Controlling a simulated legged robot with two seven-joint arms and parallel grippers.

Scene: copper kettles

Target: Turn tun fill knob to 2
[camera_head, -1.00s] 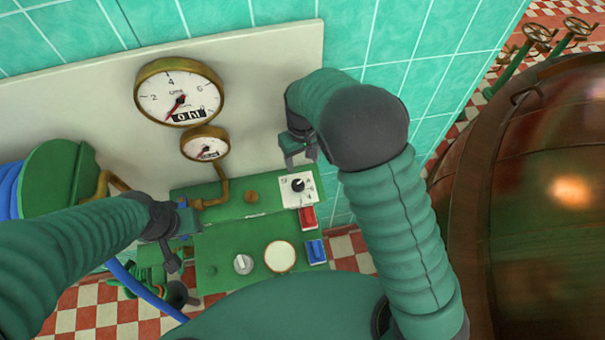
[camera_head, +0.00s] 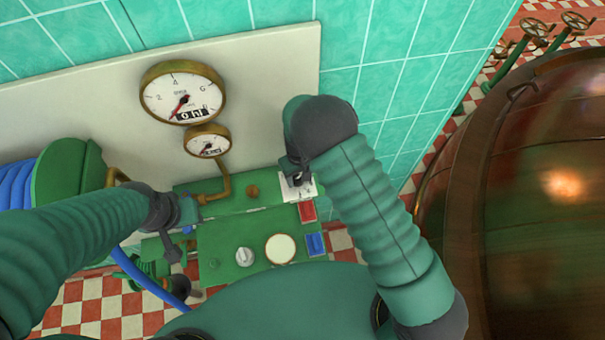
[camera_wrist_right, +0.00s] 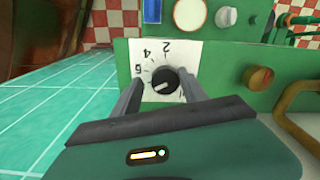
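The tun fill knob is a small black round knob (camera_wrist_right: 165,81) on a white dial plate (camera_wrist_right: 186,62) with the marks 2, 4 and 6, upside down in the right wrist view. Its light pointer mark appears on the knob's lower part, away from the 2. My right gripper (camera_wrist_right: 163,90) is open, with one finger on each side of the knob; firm contact cannot be told. In the head view the right gripper (camera_head: 293,173) covers most of the knob, and the plate (camera_head: 306,191) shows beneath. My left gripper (camera_head: 183,218) is at the green panel's left end; its fingers are unclear.
Below the plate are a red switch (camera_head: 307,211) and a blue switch (camera_head: 315,244). A pale knob (camera_head: 245,257) and a round white dial (camera_head: 280,249) sit to their left. Brass gauges (camera_head: 183,93) are above. A copper kettle (camera_head: 550,190) fills the right side.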

